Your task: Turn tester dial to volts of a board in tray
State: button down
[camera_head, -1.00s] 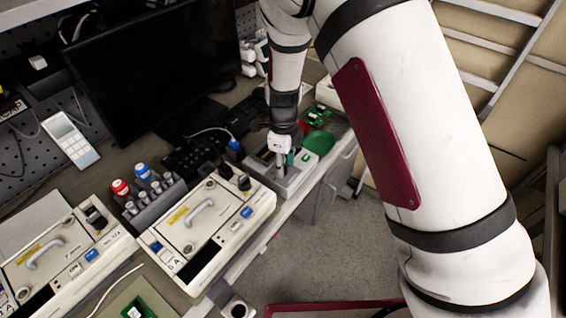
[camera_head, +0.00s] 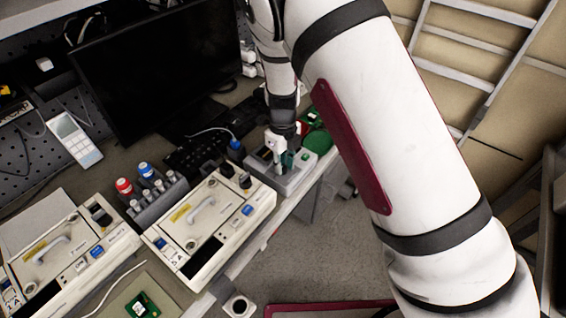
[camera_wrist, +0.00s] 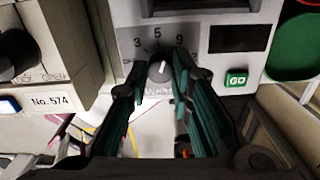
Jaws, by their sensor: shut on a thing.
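The tester (camera_head: 297,176) is a light grey box at the bench's right edge. In the wrist view its panel (camera_wrist: 203,42) has a small dial (camera_wrist: 160,71) with a white pointer line, numbers such as 3, 5 and 9 around it, a dark window and a green GO button (camera_wrist: 236,78). My gripper (camera_wrist: 158,78) has its dark green fingers closed on the dial from both sides. In the head view my gripper (camera_head: 277,165) points down at the tester. A green board (camera_head: 314,115) lies beyond the tester, partly hidden by my arm.
A green round dish (camera_head: 318,143) sits right of the tester. Another green board (camera_head: 142,305) lies in front. A bottle rack (camera_head: 158,195) and monitor (camera_head: 150,65) are behind.

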jog(key=m, duration=0.5)
jog(key=shift+r+p, duration=0.15)
jog(key=shift+p, duration=0.25)
jog(key=m, duration=0.6)
jog(key=shift+w, duration=0.1)
jog(key=c, duration=1.6)
grip_release()
jog(key=shift+m, duration=0.3)
jog(key=shift+o, duration=0.2)
jog(key=shift+r+p, duration=0.7)
jog(key=shift+r, duration=2.65)
